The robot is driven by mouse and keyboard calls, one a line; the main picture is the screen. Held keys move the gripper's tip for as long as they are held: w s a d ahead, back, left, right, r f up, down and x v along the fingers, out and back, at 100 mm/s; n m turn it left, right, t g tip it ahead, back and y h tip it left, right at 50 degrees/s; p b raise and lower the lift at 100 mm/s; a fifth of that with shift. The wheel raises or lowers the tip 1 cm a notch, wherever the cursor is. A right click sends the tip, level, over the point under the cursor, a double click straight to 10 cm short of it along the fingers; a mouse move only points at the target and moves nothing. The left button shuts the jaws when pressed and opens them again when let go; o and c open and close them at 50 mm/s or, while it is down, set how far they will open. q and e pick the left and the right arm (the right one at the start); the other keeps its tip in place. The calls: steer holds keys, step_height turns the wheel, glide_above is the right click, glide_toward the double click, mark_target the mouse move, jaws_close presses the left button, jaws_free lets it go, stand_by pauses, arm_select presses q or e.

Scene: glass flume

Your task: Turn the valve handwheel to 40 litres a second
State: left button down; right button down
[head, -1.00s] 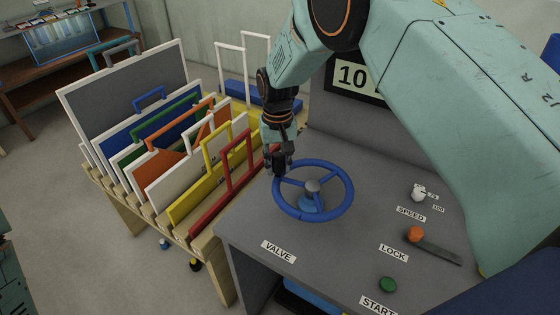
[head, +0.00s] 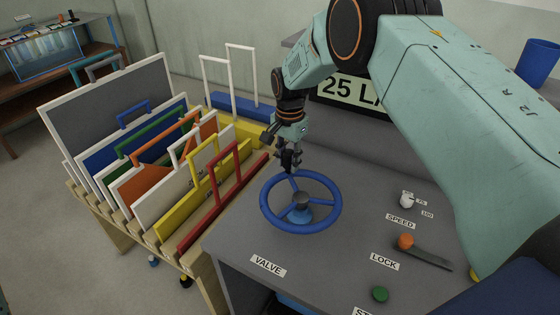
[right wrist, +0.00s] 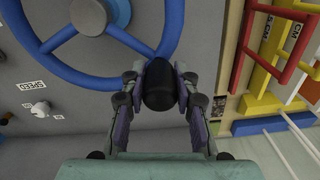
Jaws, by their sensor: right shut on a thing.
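The blue valve handwheel (head: 327,223) lies nearly flat on the grey console, on a blue hub with a grey cap. Its VALVE label (head: 268,265) is in front. My right gripper (head: 290,163) is at the far side of the rim. In the right wrist view its two fingers are shut on a black rounded knob (right wrist: 160,88) at the wheel's rim. The gauge display (head: 352,96) behind reads 25 L, with the rest hidden by my right arm. My left gripper is not in view.
To the right on the console are a white SPEED knob (head: 407,200), an orange LOCK lever (head: 406,242) and a green button (head: 380,294). A wooden rack (head: 204,262) of coloured framed panels stands close on the left, with a red handle (head: 238,165) near the wheel.

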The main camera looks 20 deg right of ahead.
mark_target(304, 170)
steer(key=d+m, duration=0.1)
steer(key=m, duration=0.1)
steer(key=d+m+p, duration=0.1)
steer(key=d, duration=0.1)
steer(key=shift+s+r+m, duration=0.1)
steer(key=shift+s+m, duration=0.25)
steer(key=shift+m, duration=0.05)
steer(key=shift+s+d, duration=0.2)
steer(key=shift+d, duration=0.3)
steer(key=shift+s+d, duration=0.1)
steer(key=shift+d, duration=0.05)
steer(key=c, duration=1)
jaws_free()
steer(key=shift+s, duration=0.1)
steer(key=shift+r, duration=0.1)
step_height(304, 170, up, 12)
steer(key=shift+f, duration=0.15)
